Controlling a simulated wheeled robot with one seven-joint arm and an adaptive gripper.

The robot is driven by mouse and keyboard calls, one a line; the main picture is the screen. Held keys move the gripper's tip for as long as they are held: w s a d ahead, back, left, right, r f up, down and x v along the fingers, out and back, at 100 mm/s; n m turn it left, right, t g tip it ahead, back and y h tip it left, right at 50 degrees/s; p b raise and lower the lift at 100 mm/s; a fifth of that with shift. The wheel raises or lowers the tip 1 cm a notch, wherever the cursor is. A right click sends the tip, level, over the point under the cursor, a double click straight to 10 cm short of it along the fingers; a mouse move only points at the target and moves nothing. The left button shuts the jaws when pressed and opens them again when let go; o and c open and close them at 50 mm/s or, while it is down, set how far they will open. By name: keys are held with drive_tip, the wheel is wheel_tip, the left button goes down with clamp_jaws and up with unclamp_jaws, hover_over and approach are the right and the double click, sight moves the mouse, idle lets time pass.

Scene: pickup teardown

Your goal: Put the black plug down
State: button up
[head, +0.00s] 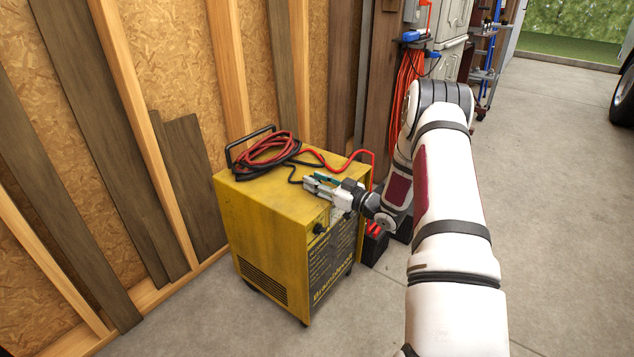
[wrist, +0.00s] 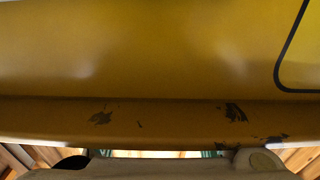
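My gripper (head: 318,186) is low over the front right part of the yellow machine's top (head: 262,192) in the head view. Its grey and teal fingers point left. I cannot tell whether they are open or shut, or whether they touch the top. A black cable (head: 293,172) runs from the coil to beside the fingertips; its end is hidden or too small to make out, so I cannot pick out the black plug for certain. A small black fitting (head: 319,229) sits on the machine's front, below my gripper. The wrist view shows mostly scuffed yellow metal (wrist: 140,60).
Coiled red and black cables (head: 265,150) lie at the back of the machine's top, by a black handle (head: 231,155). A red cable (head: 371,160) drops over the right side towards a dark box (head: 374,247).

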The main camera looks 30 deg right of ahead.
drive_tip(key=shift+s+a+f, duration=0.1)
drive_tip(key=shift+s+f, duration=0.05)
drive_tip(key=shift+f, duration=0.45)
drive_tip(key=shift+s+a+f, duration=0.1)
drive_tip(key=shift+f, duration=0.45)
drive_tip(key=shift+r+p, duration=0.4)
drive_tip(key=shift+p, duration=0.05)
drive_tip(key=p+v, duration=0.3)
drive_tip(key=v, duration=0.8)
drive_tip(key=w+r+g+h, duration=0.4)
drive_tip(key=w+r+h, duration=0.25)
drive_tip(key=r, duration=0.45)
drive_tip(key=s+a+r+m+g+h, duration=0.2)
drive_tip(key=s+a+r, duration=0.15)
drive_tip(key=r, duration=0.25)
drive_tip(key=s+a+r+m+g+h, duration=0.1)
drive_tip(key=s+a+r+g+h, duration=0.1)
drive_tip(key=s+r+g, duration=0.3)
drive_tip(key=s+a+r+g+y, duration=0.1)
drive_tip(key=s+a+g, duration=0.1)
drive_tip(key=s+a, duration=0.5)
drive_tip(key=s+a+r+m+g+y, duration=0.1)
drive_tip(key=s+a, duration=0.7)
drive_tip(key=s, duration=0.9)
drive_tip(key=s+a+r+g+y, duration=0.2)
drive_tip(key=s+a, duration=0.5)
drive_tip(key=s, duration=0.5)
drive_tip(key=shift+a+r+m+g, duration=0.3)
drive_tip(key=shift+a+g, duration=0.05)
drive_tip(key=shift+g, duration=0.15)
